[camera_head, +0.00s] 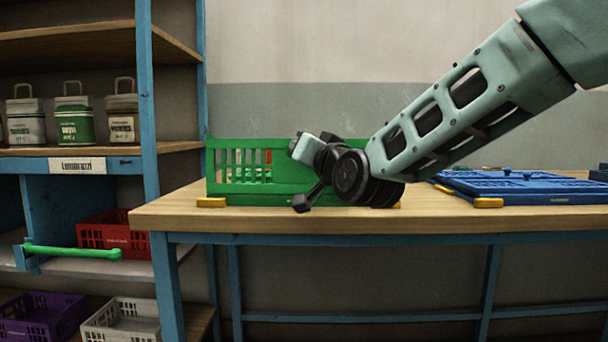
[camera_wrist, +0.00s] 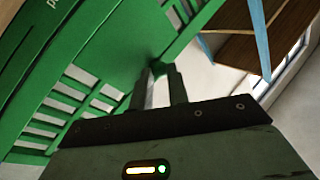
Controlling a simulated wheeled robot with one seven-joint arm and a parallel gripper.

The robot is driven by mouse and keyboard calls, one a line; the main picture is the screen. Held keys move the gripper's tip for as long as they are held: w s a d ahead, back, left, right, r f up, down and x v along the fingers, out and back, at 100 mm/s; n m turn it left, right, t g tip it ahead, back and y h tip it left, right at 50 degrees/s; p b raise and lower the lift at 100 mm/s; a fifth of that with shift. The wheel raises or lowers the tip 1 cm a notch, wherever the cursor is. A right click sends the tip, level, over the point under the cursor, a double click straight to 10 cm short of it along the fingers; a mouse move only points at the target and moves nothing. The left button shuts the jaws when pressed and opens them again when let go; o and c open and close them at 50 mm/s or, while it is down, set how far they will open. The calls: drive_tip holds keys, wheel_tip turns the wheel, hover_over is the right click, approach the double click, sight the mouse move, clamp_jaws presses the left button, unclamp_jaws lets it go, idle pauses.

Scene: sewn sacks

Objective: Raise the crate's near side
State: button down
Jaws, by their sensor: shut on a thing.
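The green slotted crate (camera_head: 240,186) stands on the left part of the wooden table. My gripper (camera_head: 306,150) is in front of it, right of its middle, and my wrist hides much of its right half. In the wrist view my gripper's two fingers (camera_wrist: 162,88) are close together at the edge of the crate's green side panel (camera_wrist: 110,50), shut on it. The panel has slots towards its ends and a plain middle. The fingertips are partly hidden at the panel's edge. I cannot tell the panel's exact tilt.
A blue flat folded crate (camera_head: 530,186) with yellow corners lies on the table (camera_head: 450,219) to the right. A blue-framed shelf (camera_head: 148,100) at the left holds several canisters (camera_head: 74,122), a red crate (camera_head: 105,234), and purple and white crates below. A green bar (camera_head: 70,252) sticks out there.

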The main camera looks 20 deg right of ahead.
drive_tip(key=shift+s+a+f+n+t+b, duration=0.2)
drive_tip(key=shift+s+f+n+t+b, duration=0.3)
drive_tip(key=shift+b, duration=0.95)
drive_tip(key=shift+r+y, duration=0.2)
drive_tip(key=shift+y, duration=0.1)
drive_tip(key=c, duration=1.6)
unclamp_jaws()
